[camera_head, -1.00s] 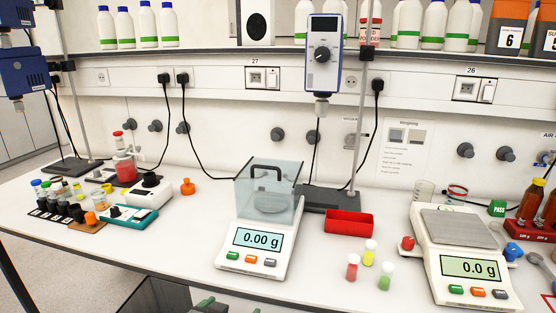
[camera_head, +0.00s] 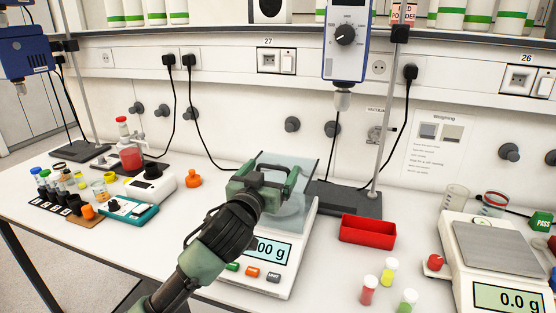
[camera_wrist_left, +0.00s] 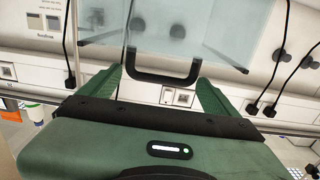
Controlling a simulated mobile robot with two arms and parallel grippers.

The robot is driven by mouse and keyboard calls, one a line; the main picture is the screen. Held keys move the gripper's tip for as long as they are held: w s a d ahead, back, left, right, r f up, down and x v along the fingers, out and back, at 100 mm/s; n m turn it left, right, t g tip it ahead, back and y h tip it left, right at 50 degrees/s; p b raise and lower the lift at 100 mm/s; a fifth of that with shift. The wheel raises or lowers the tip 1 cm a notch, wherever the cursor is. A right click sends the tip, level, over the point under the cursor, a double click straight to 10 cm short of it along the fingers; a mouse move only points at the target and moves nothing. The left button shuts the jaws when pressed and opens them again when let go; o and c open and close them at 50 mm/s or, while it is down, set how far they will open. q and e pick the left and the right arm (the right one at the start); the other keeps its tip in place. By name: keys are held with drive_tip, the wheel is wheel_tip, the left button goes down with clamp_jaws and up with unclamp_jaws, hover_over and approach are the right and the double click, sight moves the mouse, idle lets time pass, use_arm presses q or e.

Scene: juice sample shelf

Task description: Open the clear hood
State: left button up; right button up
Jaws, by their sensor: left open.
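The clear hood (camera_head: 304,172) sits over the weighing pan of the left balance (camera_head: 300,240). In the left wrist view the hood (camera_wrist_left: 170,25) shows as a see-through box with a dark U-shaped handle (camera_wrist_left: 165,80). My left gripper (camera_head: 267,177) is at the hood's front and top, with its fingers apart. In the left wrist view the handle's bar lies between the two green fingers (camera_wrist_left: 158,77), with gaps at both sides. In the head view the gripper hides most of the handle and part of the display. My right gripper is not in view.
A red tray (camera_head: 367,237) and several small capped vials (camera_head: 387,272) stand right of the balance. A stand with a blue-framed device (camera_head: 345,40) rises behind. A second balance (camera_head: 500,250) is at the right. An orange knob-shaped item (camera_head: 193,179) is to the left.

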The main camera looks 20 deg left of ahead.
sight(277, 176)
use_arm(q)
drive_tip(key=w, duration=0.4)
drive_tip(key=shift+d+f+p, duration=0.1)
drive_tip(key=shift+d+p, duration=0.05)
drive_tip(key=shift+p, duration=0.15)
drive_tip(key=shift+w, duration=0.45)
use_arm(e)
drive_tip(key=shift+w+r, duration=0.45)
